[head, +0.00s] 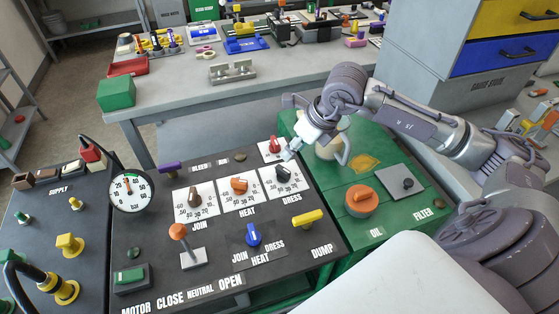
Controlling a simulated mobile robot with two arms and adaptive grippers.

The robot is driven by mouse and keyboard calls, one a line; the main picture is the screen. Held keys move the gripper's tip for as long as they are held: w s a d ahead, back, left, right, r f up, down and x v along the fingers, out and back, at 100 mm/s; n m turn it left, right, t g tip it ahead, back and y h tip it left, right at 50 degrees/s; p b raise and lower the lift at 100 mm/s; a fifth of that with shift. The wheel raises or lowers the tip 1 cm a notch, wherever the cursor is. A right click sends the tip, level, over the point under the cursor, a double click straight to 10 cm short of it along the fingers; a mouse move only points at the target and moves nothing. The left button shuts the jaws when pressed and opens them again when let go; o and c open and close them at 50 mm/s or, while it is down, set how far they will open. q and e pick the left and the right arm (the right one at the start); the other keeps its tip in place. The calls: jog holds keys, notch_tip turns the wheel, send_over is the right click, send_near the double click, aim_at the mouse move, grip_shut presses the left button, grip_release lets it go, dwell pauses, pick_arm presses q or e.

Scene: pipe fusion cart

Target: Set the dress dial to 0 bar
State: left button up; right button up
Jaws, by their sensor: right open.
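The dress dial is a black knob (283,173) on a white scale plate (294,188), the rightmost of three dials in a row, above the label DRESS. Its pointer setting is too small to read surely. My right gripper (291,152) is open, just above and behind the dress knob, with its arm reaching in from the right. I see a small apparent gap between its fingers and the knob, but cannot tell the exact distance. My left gripper is not in view.
The join dial (194,197) and heat dial (239,185) are left of it. A red knob (272,146) stands close behind the gripper. A yellow dump handle (308,219), blue selector (253,235), orange-topped lever (178,232) and pressure gauge (130,191) are nearby. A green tank (390,165) adjoins right.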

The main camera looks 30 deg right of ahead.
jog(key=d+h, duration=0.1)
jog(key=d, duration=0.1)
jog(key=p, duration=0.1)
send_near(284, 169)
jog(key=p+x, duration=0.1)
jog(key=x, duration=0.7)
jog(key=shift+a+f, duration=0.1)
jog(key=shift+f, duration=0.05)
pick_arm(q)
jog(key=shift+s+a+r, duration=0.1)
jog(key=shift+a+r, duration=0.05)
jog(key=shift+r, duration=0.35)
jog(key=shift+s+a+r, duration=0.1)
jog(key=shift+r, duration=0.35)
pick_arm(e)
jog(key=shift+w+f, duration=0.25)
jog(key=shift+f, duration=0.35)
grip_shut()
